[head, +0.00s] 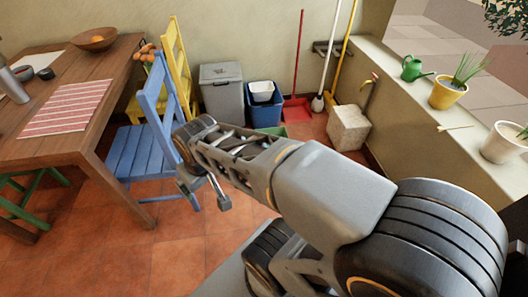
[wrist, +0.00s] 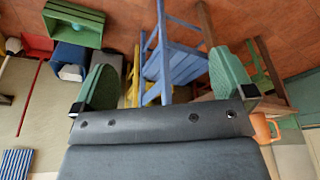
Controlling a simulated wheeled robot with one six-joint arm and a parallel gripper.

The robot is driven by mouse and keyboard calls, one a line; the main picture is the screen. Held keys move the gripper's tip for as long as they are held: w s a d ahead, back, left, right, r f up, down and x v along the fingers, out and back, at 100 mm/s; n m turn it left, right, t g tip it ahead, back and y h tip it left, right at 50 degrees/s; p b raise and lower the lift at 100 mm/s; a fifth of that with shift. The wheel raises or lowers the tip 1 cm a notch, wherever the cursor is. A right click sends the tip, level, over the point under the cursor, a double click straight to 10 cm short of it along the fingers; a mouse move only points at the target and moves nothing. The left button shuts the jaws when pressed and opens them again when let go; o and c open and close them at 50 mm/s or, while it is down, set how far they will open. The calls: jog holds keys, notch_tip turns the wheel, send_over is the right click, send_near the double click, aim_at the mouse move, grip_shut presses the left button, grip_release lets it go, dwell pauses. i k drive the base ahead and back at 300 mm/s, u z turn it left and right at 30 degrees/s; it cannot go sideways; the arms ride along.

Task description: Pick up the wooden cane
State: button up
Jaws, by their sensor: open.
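I cannot make out the wooden cane for certain in either view. A thin, wood-coloured piece (head: 368,92) shows by the low wall under the window ledge in the head view, too small to identify. My gripper (head: 206,194) is in front of the blue chair in the head view, well left of that piece. In the wrist view my gripper (wrist: 165,60) has its two green-padded fingers spread wide, with nothing held between them.
A wooden table (head: 95,122) stands left, with a blue chair (head: 145,140) and yellow chair (head: 177,60) beside it. A grey bin (head: 222,98), blue bin (head: 266,114), red dustpan (head: 296,110) and pale block (head: 348,128) line the back. Tiled floor is clear at lower left.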

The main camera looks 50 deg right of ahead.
aim_at(440, 129)
jog(key=z, duration=3.5)
jog(key=i, duration=0.75)
jog(key=u, duration=0.3)
